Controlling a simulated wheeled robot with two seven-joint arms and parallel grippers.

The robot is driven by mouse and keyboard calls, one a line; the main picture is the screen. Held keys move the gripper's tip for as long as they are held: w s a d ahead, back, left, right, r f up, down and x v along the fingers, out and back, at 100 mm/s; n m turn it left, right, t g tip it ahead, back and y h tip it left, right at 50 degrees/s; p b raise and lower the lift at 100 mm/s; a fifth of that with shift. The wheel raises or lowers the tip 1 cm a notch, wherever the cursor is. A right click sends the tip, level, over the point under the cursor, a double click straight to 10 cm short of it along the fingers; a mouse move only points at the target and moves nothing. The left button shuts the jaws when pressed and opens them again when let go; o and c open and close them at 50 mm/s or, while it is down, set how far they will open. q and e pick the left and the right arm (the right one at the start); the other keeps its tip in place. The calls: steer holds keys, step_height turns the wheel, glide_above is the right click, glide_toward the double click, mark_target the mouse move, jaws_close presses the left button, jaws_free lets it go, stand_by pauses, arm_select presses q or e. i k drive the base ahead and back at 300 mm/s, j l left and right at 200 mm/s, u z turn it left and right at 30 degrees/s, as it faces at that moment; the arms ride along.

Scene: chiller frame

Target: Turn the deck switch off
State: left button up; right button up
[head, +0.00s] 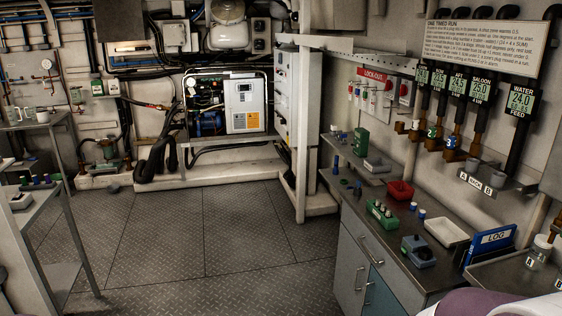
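I cannot pick out a switch readably marked "deck". A tall grey electrical cabinet (285,95) stands in the middle back, with small controls too small to read. A lock-out board (373,95) with red tags hangs on the right wall. A red and grey switch-like box (405,91) sits beside it. Digital displays (481,87) hang further right, one reading saloon 25.0, above valves with coloured handles. A white chiller unit (243,104) stands in an open frame at the back. Neither of my grippers is in view.
A right-hand counter (395,240) holds a red bin (400,190), a green block (381,212), a white tray (446,232) and a blue log binder (489,243). A white post (303,130) stands mid-room. Metal shelving is at left. The plate floor (200,240) is clear.

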mark_target(389, 86)
steer(key=i+j+z, duration=0.1)
steer(key=i+z, duration=0.15)
steer(key=i, duration=0.3)
steer(key=i+j+z, duration=0.2)
steer(key=i, duration=0.3)
steer(key=i+j+z, duration=0.25)
steer(key=i, duration=0.25)
steer(key=i+j+z, duration=0.35)
steer(key=i, duration=0.15)
steer(key=i+j+z, duration=0.3)
steer(key=i+j, duration=0.1)
steer(key=i, duration=0.05)
